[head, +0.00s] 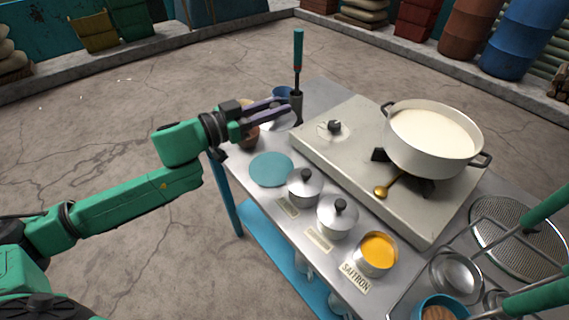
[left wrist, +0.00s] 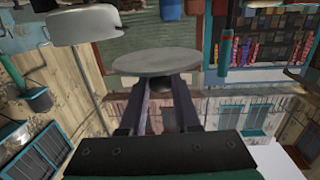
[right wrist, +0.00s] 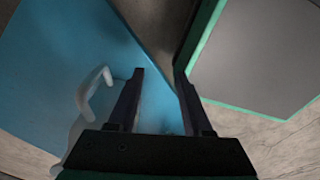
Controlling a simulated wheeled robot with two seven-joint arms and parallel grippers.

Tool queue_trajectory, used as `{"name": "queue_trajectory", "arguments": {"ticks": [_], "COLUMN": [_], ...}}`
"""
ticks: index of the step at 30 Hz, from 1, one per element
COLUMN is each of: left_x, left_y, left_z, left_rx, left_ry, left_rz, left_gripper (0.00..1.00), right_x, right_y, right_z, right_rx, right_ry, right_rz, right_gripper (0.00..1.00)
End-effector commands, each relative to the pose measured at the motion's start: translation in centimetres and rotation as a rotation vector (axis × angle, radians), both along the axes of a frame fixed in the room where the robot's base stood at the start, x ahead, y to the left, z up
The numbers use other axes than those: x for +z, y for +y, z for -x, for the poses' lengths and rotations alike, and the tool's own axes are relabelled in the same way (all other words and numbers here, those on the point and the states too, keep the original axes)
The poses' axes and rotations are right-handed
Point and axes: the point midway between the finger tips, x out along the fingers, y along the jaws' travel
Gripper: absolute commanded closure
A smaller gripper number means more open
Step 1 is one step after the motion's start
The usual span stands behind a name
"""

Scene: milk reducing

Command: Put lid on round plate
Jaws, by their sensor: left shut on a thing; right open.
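The round plate (head: 271,169) is a flat teal disc on the metal table, left of the lidded pots, with nothing on it. My left gripper (head: 286,110) is above the table's far left end, beyond the plate in the head view. In the left wrist view, it is shut on the dark knob of a round grey lid (left wrist: 157,62). The lid is largely hidden by the gripper in the head view. The saffron pot (head: 377,252) is open and shows orange contents. In the right wrist view, my right gripper (right wrist: 160,80) is open and empty.
Two lidded pots (head: 305,187) (head: 338,216) stand beside the plate. A tall teal-handled tool (head: 298,55) stands in a dark holder near my left gripper. A white pot of milk (head: 433,138) sits on the stove (head: 320,160). A blue shelf (right wrist: 60,60) lies below my right gripper.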

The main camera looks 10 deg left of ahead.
Motion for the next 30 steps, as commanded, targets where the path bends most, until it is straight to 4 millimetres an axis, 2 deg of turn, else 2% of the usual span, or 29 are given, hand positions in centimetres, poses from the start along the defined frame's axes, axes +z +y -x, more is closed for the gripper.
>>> {"name": "queue_trajectory", "arguments": {"ticks": [1, 3, 5, 11, 15, 18, 23, 27, 30], "left_x": [0.6, 1.2, 0.7, -5.4, -9.9, -12.5, -15.0, -17.8, -18.4], "left_y": [1.1, 2.1, 2.4, 2.4, 2.3, 2.4, 2.3, 2.3, 2.3], "left_z": [-0.5, -0.8, -1.0, -0.9, -0.9, -0.9, -0.9, -0.9, -0.9], "left_rx": [0.023, 0.044, 0.051, 0.054, 0.054, 0.054, 0.052, 0.053, 0.051], "left_ry": [-0.004, 0.0, 0.004, 0.009, 0.008, 0.004, 0.003, 0.003, 0.0], "left_rz": [-0.004, 0.0, 0.002, 0.008, 0.008, 0.007, 0.006, 0.006, 0.005], "left_gripper": [1.0, 1.0, 1.0, 1.0, 1.0, 1.0, 1.0, 1.0, 1.0], "right_x": [-0.3, -0.3, -0.6, -2.4, -3.1, -3.5, -3.7, -4.2, -4.2], "right_y": [-0.1, -0.1, -0.2, 0.0, 0.4, 0.6, 0.6, 0.6, 0.5], "right_z": [-0.3, -0.7, -0.8, -0.3, 0.1, 0.1, 0.0, 0.0, 0.0], "right_rx": [0.0, 0.001, 0.001, 0.0, -0.001, -0.001, -0.001, 0.0, 0.0], "right_ry": [-0.005, -0.012, -0.014, -0.005, 0.0, 0.0, 0.0, 0.0, -0.002], "right_rz": [0.001, 0.002, 0.002, 0.0, -0.006, -0.008, -0.008, -0.008, -0.007], "right_gripper": [0.5, 0.5, 0.5, 0.5, 0.5, 0.5, 0.5, 0.5, 0.5]}}
